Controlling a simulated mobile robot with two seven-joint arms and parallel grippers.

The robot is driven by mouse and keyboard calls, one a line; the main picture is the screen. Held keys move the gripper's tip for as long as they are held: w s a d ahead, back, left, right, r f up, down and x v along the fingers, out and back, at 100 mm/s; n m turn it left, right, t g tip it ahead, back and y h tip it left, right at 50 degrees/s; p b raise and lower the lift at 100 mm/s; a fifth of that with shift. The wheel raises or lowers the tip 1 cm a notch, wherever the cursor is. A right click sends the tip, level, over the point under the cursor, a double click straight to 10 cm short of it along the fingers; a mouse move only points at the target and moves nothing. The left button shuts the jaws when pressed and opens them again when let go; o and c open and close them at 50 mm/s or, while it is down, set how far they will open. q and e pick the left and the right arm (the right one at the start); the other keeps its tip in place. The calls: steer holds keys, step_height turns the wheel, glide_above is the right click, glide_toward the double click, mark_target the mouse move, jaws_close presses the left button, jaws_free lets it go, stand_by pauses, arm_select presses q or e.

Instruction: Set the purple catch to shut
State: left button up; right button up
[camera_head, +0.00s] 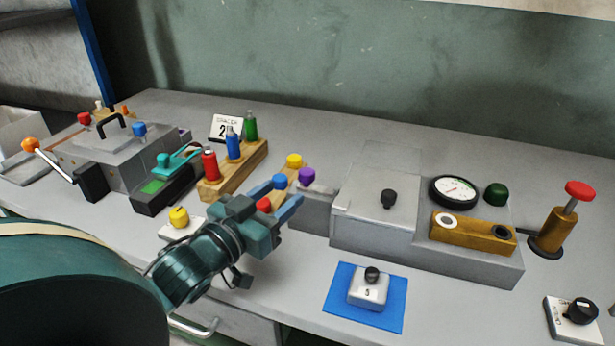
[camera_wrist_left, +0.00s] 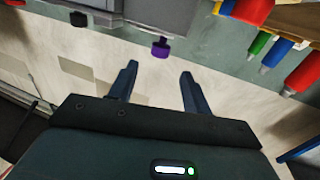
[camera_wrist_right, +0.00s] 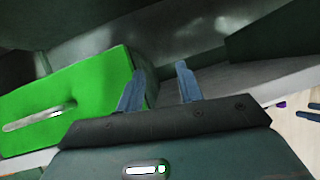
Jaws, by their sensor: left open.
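The purple catch (camera_head: 307,175) is a round purple knob at the left side of the grey press box (camera_head: 375,210). In the left wrist view, the purple catch (camera_wrist_left: 161,47) appears between the finger lines, beyond the tips and apart from them. My left gripper (camera_head: 290,202) is open and empty, just left of and nearer than the catch in the head view. Its two fingers (camera_wrist_left: 158,70) are spread in the left wrist view. My right gripper (camera_wrist_right: 160,75) shows only in its wrist view, open with nothing between its fingers, away from the catch.
Red, blue and yellow knobs (camera_head: 294,160) stand close left of the catch. A wooden rack (camera_head: 225,185) holds coloured bottles further left. A green drawer-like box (camera_wrist_right: 75,95) is near my right gripper.

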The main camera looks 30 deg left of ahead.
mark_target(302, 176)
arm_select(q)
steer(key=w, duration=0.9)
steer(key=shift+d+r+p, duration=0.1)
steer(key=shift+p, duration=0.25)
jaws_close()
